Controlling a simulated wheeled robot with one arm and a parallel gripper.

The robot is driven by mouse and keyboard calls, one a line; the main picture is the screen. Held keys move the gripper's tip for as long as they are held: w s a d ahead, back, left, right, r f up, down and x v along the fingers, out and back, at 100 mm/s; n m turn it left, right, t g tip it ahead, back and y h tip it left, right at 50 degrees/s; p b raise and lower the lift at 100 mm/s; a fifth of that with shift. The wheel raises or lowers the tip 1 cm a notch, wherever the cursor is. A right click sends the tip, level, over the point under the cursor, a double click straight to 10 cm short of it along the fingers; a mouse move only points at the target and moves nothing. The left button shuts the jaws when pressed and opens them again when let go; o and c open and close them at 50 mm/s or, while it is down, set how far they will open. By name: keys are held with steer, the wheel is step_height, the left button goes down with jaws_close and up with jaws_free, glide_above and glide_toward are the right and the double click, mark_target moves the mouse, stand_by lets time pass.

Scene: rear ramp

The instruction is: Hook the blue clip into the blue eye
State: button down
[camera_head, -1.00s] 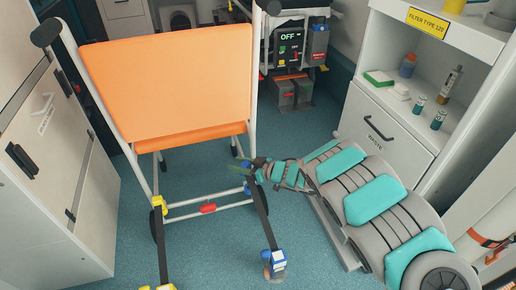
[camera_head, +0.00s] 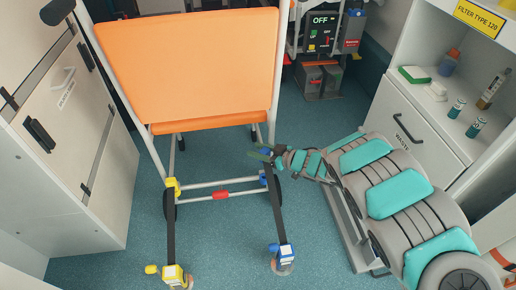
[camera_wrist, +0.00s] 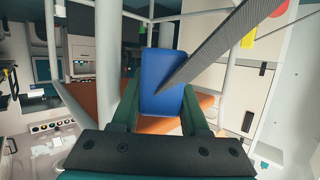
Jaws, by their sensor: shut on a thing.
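In the head view my gripper (camera_head: 262,151) is at the right rear leg of an orange chair (camera_head: 190,70). In the wrist view its two dark green fingers (camera_wrist: 160,115) are shut on the blue clip (camera_wrist: 163,80). A grey ribbed strap (camera_wrist: 225,45) crosses in front of the clip. In the head view a dark strap (camera_head: 277,215) runs from near the gripper to a blue floor fitting (camera_head: 283,252). A small blue part on the chair leg (camera_head: 263,180), probably the blue eye, sits just below the gripper, partly behind the strap. I cannot tell whether clip and eye touch.
On the left, a yellow chair fitting (camera_head: 172,187) joins by strap to a yellow floor fitting (camera_head: 172,275). A red part (camera_head: 221,195) sits on the lower crossbar. White cabinets (camera_head: 75,130) stand left, a waste drawer (camera_head: 400,130) right. The blue floor (camera_head: 230,245) between the straps is clear.

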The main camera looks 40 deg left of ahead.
steer(key=shift+f+b, duration=1.1)
steer(key=shift+f, duration=1.85)
steer(key=shift+f, duration=1.7)
steer(key=shift+c, duration=1.7)
jaws_free()
steer(key=shift+d, duration=0.1)
steer(key=s+v, duration=0.1)
steer(key=v, duration=0.6)
steer(key=shift+w+d, duration=0.4)
steer(key=shift+w, duration=0.15)
steer(key=shift+r, duration=0.1)
